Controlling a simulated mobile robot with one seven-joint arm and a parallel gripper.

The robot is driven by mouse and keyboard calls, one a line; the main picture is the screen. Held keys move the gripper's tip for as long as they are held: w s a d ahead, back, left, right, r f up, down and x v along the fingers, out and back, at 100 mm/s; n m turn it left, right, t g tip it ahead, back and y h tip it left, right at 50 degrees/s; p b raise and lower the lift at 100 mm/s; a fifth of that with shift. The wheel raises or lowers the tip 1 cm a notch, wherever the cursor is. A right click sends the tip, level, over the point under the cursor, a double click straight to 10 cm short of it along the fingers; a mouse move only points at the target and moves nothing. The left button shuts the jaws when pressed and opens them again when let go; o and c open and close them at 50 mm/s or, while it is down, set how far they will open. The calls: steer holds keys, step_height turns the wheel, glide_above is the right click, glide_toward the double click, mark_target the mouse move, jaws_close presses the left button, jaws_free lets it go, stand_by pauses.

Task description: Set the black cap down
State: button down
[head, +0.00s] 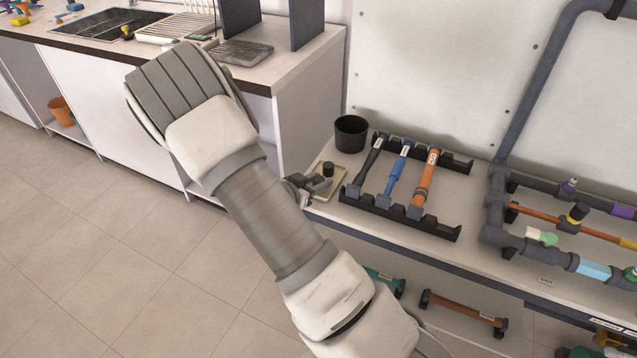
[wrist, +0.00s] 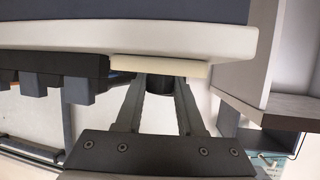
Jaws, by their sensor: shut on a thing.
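The black cap (head: 328,169) shows in the head view as a small dark cylinder at a small cream tray (head: 327,187) on the right-hand bench. My gripper (head: 318,184) reaches in from the left at tray height and is shut on the cap. In the wrist view the cap (wrist: 160,83) is between the far ends of my two fingers (wrist: 160,100). It shows right against the cream tray's edge (wrist: 160,67); I cannot tell whether it touches the tray. My fingers hide part of the cap.
A black cup (head: 351,133) stands behind the tray. A black rack (head: 400,220) with grey, blue and orange tubes stands just right of it. Pipes (head: 540,250) run farther right. A white counter (head: 140,95) with a sink is at the left.

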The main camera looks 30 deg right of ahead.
steer(key=shift+f, duration=0.1)
steer(key=c, duration=0.8)
jaws_free()
